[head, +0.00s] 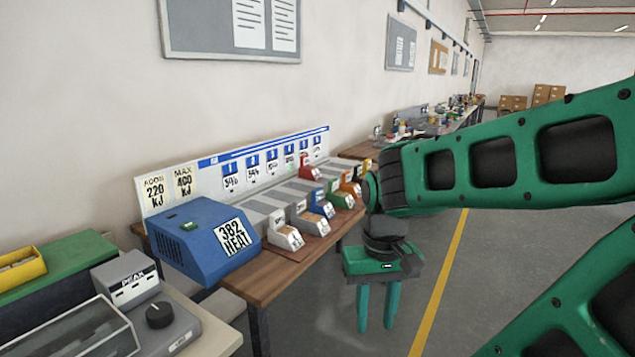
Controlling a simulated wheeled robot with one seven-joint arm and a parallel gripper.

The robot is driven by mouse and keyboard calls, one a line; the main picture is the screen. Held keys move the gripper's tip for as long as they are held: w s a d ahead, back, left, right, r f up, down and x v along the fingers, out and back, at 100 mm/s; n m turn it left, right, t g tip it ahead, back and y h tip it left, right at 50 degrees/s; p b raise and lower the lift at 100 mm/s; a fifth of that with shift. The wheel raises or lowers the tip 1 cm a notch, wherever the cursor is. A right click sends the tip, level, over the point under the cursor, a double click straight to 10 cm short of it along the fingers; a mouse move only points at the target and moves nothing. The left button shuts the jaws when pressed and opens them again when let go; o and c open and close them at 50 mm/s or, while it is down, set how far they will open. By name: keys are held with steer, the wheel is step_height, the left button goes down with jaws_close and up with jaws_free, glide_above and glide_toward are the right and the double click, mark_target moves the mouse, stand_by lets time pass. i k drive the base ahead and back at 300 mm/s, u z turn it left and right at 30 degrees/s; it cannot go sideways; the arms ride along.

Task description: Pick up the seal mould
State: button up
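I cannot tell which thing is the seal mould; no readable label names it. My gripper (376,328) points down over the grey floor, right of the bench's front edge and apart from the blocks. Its two green fingers stand apart with nothing between them. My arm hides part of the bench's far end.
A white numbered board (250,170) stands behind the blocks. A grey device with a black knob (159,314) is at lower left. Open floor with a yellow line (440,285) lies to the right.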

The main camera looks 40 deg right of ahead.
mark_target(306, 172)
steer(key=k, duration=0.75)
steer(key=z, duration=0.15)
steer(key=i, duration=1)
steer(key=z, duration=0.9)
steer(key=i, duration=0.8)
steer(key=z, duration=0.65)
steer(key=i, duration=1.05)
steer(key=u, duration=0.05)
